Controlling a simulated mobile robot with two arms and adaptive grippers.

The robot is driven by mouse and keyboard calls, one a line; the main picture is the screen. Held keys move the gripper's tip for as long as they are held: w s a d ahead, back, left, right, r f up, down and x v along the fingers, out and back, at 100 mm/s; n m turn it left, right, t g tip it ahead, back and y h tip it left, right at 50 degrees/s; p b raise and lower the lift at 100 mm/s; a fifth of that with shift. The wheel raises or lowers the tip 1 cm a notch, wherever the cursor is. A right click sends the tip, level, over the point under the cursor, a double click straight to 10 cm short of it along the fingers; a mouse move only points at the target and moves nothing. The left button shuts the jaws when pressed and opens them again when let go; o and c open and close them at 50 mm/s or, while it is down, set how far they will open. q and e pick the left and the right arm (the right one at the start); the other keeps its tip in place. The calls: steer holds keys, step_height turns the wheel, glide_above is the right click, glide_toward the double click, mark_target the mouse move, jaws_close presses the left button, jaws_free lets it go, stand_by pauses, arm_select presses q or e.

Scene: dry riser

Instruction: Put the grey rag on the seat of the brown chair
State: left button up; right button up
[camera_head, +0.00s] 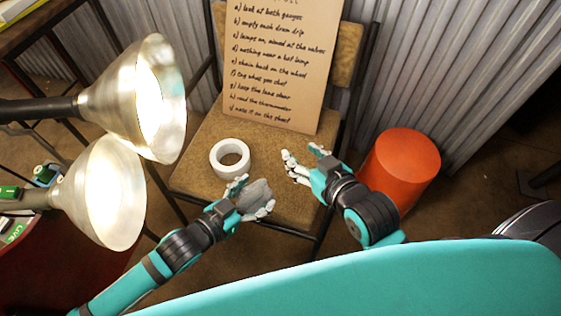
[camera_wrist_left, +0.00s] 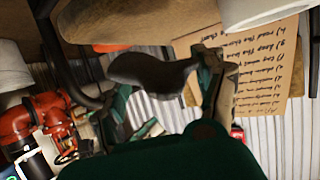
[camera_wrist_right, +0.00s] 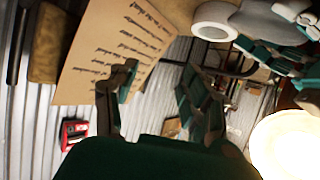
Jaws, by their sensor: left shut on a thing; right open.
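The grey rag (camera_head: 254,197) is bunched in my left gripper (camera_head: 252,198), above the front part of the brown chair's seat (camera_head: 190,168). In the left wrist view the rag (camera_wrist_left: 150,73) hangs dark between the fingers. It also shows at the top right of the right wrist view (camera_wrist_right: 270,20). Whether the rag touches the seat I cannot tell. My right gripper (camera_head: 304,164) is open and empty, over the seat's right side. In the right wrist view its fingers stand apart.
A white tape roll (camera_head: 230,158) lies on the seat. A cardboard sign (camera_head: 283,65) with handwritten lines leans on the backrest. Two lit metal lamps (camera_head: 145,98) (camera_head: 100,195) stand at the left. An orange cylinder (camera_head: 402,165) stands right of the chair. Corrugated wall is behind.

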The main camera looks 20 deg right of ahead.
arm_select(q)
steer(key=w+d, duration=0.1)
steer(key=w+d+b, duration=0.1)
steer(key=d, duration=0.1)
steer(key=w+d, duration=0.1)
steer(key=d, duration=0.1)
steer(key=shift+w+f+b, duration=0.3)
steer(key=shift+f, duration=0.1)
steer(key=b, duration=0.2)
glide_above(283, 179)
steer(key=shift+d+f, duration=0.1)
steer(key=shift+f, duration=0.1)
arm_select(e)
step_height(283, 179, up, 14)
steer(key=w+a+t+y, duration=0.2)
steer(key=t+y, duration=0.1)
steer(key=t, duration=0.6)
arm_select(q)
steer(key=shift+f, duration=0.1)
step_height(283, 179, down, 3)
steer(key=shift+f+b, duration=0.15)
steer(key=shift+b, duration=0.55)
arm_select(e)
steer(key=s+r+t+y, duration=0.2)
steer(key=s+r+t, duration=0.3)
steer(key=r, duration=0.1)
steer(key=shift+s+r+n, duration=0.15)
steer(key=shift+r+n, duration=0.1)
steer(key=shift+n, duration=0.05)
